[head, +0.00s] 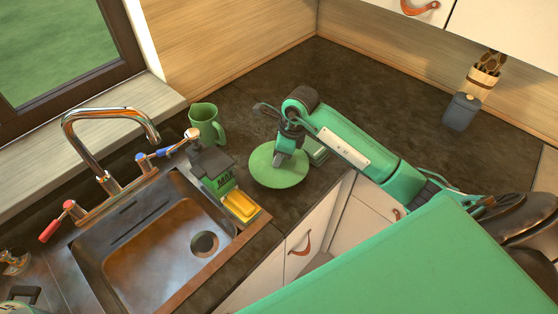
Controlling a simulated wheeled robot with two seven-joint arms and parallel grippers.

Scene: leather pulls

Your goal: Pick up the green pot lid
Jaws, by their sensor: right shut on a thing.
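The green pot lid (270,176) is a round disc on the dark countertop, right of the sink, in the head view. My right gripper (281,157) comes down over its middle from the right and is shut on it. The fingers and the lid's knob are mostly hidden by the gripper itself. I cannot tell whether the lid rests on the counter or is slightly raised. My left gripper does not show.
A sink (150,245) with a chrome faucet (105,140) lies left. A green mug (206,124), a sponge holder with a yellow sponge (240,205) stand near the lid. The back counter is clear.

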